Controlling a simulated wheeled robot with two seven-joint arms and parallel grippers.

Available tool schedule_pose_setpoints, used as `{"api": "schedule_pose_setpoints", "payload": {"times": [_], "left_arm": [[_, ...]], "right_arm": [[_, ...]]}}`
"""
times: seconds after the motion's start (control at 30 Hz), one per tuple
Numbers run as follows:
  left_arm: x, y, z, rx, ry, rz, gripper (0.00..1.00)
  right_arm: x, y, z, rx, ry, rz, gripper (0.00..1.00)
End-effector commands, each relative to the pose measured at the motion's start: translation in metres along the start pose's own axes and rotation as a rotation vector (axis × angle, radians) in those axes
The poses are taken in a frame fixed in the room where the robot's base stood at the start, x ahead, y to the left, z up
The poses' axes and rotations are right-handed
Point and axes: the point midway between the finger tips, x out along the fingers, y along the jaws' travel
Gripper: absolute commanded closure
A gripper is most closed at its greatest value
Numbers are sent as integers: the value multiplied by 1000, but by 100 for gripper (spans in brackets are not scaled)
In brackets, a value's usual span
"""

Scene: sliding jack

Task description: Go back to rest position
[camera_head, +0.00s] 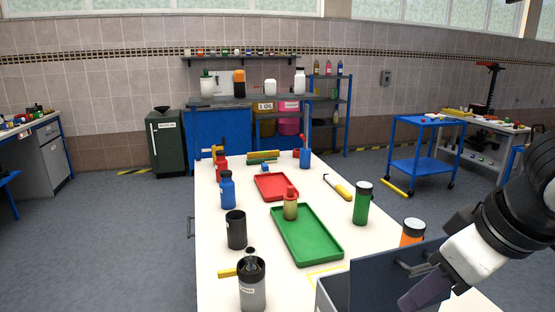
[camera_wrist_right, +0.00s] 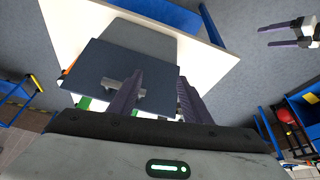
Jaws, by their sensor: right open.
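My right gripper (camera_head: 418,288) comes in from the right in the head view, at the near right side of the table. Its purple fingers stand apart in the right wrist view (camera_wrist_right: 170,82), with nothing seen between the tips. A dark blue-grey case (camera_head: 375,277) with a grey handle (camera_head: 412,268) is close by. In the wrist view one finger overlaps the handle (camera_wrist_right: 112,83); I cannot tell whether they touch. My left gripper (camera_wrist_right: 272,35) appears at the top right of the wrist view, its fingers apart and empty, clear of the table. It is not in the head view.
A blue cart (camera_head: 420,165) stands beyond at the right. Floor is free on the left.

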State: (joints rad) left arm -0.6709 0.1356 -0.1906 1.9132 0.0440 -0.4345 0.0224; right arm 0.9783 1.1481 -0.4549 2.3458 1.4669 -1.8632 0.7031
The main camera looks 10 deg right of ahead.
Motion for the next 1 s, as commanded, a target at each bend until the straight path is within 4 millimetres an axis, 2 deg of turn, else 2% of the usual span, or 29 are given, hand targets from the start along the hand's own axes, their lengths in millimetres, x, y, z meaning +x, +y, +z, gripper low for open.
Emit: {"api": "schedule_pose_setpoints", "payload": {"times": [0.23, 0.4, 0.47, 0.57, 0.7, 0.83, 1.0], "left_arm": [[-2, 1, 9, -2, -16, 1, 23], [-3, 1, 11, -3, -20, 1, 23], [-3, 1, 12, -3, -22, 1, 23], [-3, 1, 12, -3, -24, 1, 23], [-3, 1, 13, -3, -24, 1, 23], [-3, 1, 13, -3, -24, 1, 23], [-3, 1, 13, -3, -24, 1, 23]], "right_arm": [[73, -44, 1, -104, 30, -87, 56], [127, -81, 17, -129, 73, -152, 56], [143, -91, 25, -122, 86, -166, 56], [169, -106, 45, -94, 96, -178, 56], [200, -118, 86, -29, 82, -157, 56], [218, -119, 127, 28, 42, -106, 56], [230, -114, 182, 84, -38, -29, 56]]}}
